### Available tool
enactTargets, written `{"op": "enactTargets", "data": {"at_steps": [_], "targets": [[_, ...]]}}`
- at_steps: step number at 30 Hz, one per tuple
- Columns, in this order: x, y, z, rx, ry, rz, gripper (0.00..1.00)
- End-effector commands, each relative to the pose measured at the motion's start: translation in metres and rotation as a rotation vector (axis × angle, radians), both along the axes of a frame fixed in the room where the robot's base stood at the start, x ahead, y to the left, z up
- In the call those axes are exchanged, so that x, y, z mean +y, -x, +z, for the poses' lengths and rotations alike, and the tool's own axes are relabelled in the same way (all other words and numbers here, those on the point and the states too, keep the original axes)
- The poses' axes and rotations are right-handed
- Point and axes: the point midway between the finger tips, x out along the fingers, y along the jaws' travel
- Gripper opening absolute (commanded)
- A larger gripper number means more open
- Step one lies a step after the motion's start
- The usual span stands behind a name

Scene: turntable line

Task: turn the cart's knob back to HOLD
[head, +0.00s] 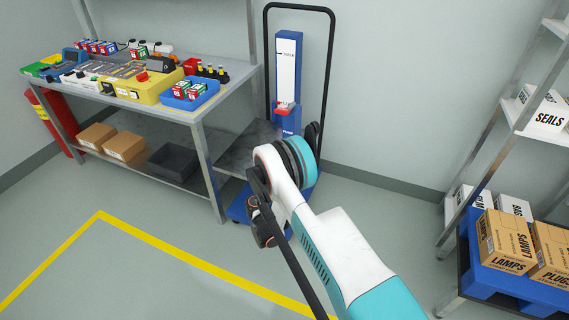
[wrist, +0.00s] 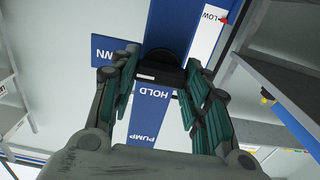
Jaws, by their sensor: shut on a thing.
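The cart (head: 288,60) is blue with a tall black handle and stands against the wall in the head view. In the wrist view its blue panel carries the words HOLD (wrist: 152,93), PUMP and a part-hidden label ending in WN. The black knob (wrist: 160,73) sits on this panel just above HOLD, with a small white mark at the edge facing that word. My gripper (wrist: 162,62) has a finger on each side of the knob and is shut on it. In the head view my arm covers the cart's lower part, and I cannot make out the knob there.
A workbench (head: 190,112) with boxes and devices stands left of the cart. A shelf rack (head: 478,165) with cartons is at the right. Yellow tape (head: 150,235) marks the floor, which is clear in front. A white strip (wrist: 205,40) marked LOW runs beside the knob.

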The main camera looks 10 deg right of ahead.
Motion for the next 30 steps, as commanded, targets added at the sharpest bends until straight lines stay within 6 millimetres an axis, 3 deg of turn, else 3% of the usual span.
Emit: {"op": "enactTargets", "data": {"at_steps": [14,30], "targets": [[0.0003,-0.0006,0.0004,0.051,0.072,0.000,0.19],[0.0021,-0.0022,0.0001,0.324,0.450,0.001,0.19]]}}
